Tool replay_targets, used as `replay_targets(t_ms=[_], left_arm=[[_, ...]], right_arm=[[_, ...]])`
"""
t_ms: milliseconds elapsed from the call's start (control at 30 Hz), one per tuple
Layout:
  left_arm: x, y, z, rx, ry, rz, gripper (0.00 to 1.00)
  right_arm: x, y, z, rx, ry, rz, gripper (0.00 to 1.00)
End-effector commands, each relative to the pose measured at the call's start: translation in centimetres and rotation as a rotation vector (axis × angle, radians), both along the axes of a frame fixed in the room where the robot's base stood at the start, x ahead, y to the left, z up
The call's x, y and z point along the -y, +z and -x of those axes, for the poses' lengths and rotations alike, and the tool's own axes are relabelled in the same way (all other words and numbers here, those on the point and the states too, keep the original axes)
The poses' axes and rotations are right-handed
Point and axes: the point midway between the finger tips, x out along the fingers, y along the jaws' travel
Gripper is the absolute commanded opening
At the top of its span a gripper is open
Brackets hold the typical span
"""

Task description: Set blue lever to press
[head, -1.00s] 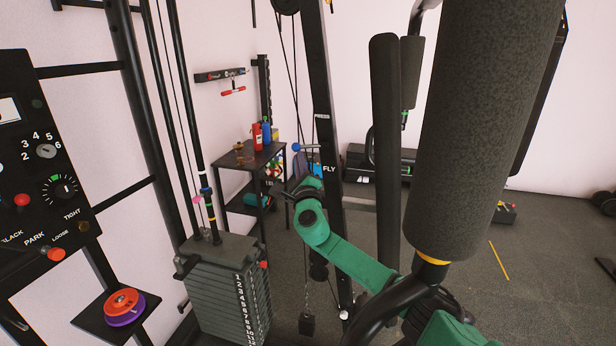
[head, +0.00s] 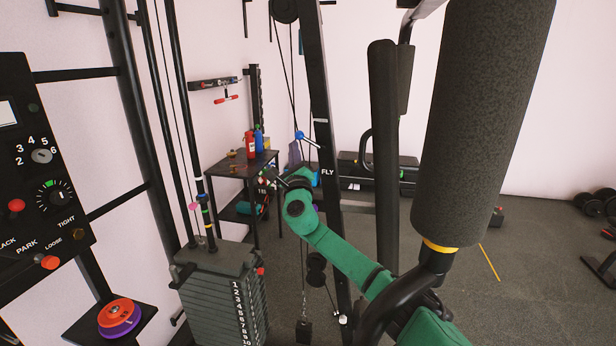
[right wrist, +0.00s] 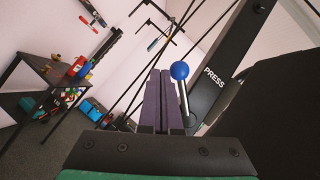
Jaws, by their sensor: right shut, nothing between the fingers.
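The blue lever (head: 299,135) has a round blue knob on a pale rod and sits on a black upright post. In the head view its rod slopes up to the left, between the faint upper label and the FLY label (head: 327,172). In the right wrist view the blue knob (right wrist: 180,70) stands just right of my fingertips, beside the PRESS label (right wrist: 214,78). My right gripper (head: 268,177) is shut and empty, below and left of the knob; its fingers (right wrist: 158,75) show side by side. I cannot tell whether they touch the lever. My left gripper is not in view.
A black padded roller (head: 490,120) and a tall pad (head: 384,130) stand close on the right. A weight stack (head: 215,295) is at lower left. A shelf (head: 225,165) with bottles stands behind my right gripper. A control panel (head: 35,150) is at far left.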

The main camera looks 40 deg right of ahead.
Motion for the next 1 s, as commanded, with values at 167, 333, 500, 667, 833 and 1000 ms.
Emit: replay_targets(t_ms=[167,333,500,667,833,1000], left_arm=[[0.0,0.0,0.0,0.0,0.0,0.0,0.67],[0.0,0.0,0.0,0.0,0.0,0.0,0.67],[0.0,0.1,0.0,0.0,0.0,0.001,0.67],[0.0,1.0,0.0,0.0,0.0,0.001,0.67],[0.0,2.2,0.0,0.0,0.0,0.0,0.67],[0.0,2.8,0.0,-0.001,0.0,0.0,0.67]], right_arm=[[0.0,0.1,0.0,-0.001,0.0,0.001,0.0],[0.0,0.1,0.0,-0.001,0.0,0.001,0.0],[-0.1,0.0,0.1,-0.001,0.0,0.001,0.0],[-1.0,-0.5,1.4,-0.004,0.001,0.003,0.0],[-3.2,-2.2,4.4,-0.007,0.004,0.001,0.0],[-5.4,-4.1,7.6,-0.006,0.003,0.0,0.0]])
